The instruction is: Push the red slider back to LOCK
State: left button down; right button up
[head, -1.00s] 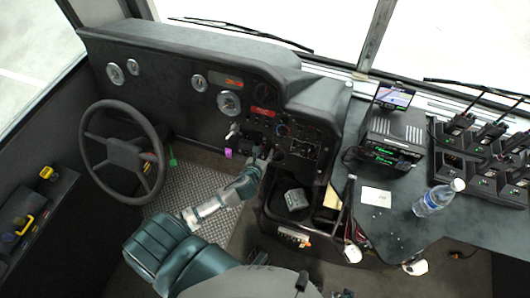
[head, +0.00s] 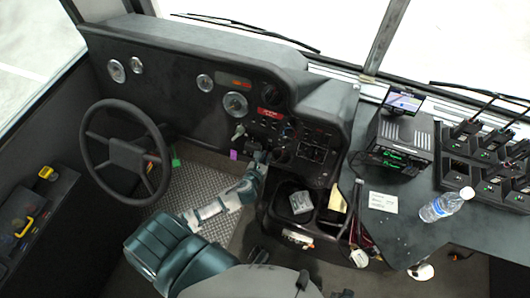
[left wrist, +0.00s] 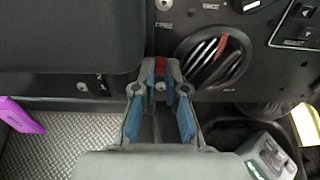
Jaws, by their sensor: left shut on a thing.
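My left gripper (head: 260,157) reaches to the lower edge of the dashboard panel, right of the steering wheel. In the left wrist view, its blue-padded fingers (left wrist: 160,70) come together at the tips. A small red piece, which looks like the red slider (left wrist: 160,65), shows between the fingertips, and the gripper is shut on it. Most of the slider and any LOCK marking are hidden by the fingers. My right gripper is not in view.
A round vent or knob (left wrist: 214,55) with a red mark sits close right of the fingertips. The steering wheel (head: 126,150) is to the left. A purple tag (left wrist: 20,115) hangs at lower left. An open bin with a grey box (head: 301,202) lies below right.

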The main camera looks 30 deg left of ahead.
pick_arm(q)
jog(key=shift+s+a+f, duration=0.1)
jog(key=shift+a+f, duration=0.05)
jog(key=shift+a, duration=0.05)
jog(key=shift+d, duration=0.15)
jog(key=c, duration=1.2)
grip_release()
jog(key=shift+d, duration=0.3)
jog(key=shift+s+r, duration=0.15)
jog(key=shift+r, duration=0.1)
jog(key=shift+a, duration=0.1)
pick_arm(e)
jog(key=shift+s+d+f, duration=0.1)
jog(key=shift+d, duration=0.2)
pick_arm(q)
jog(key=shift+a+f, duration=0.1)
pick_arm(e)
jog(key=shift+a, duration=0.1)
pick_arm(q)
jog(key=v, duration=1.2)
jog(key=shift+d, duration=0.25)
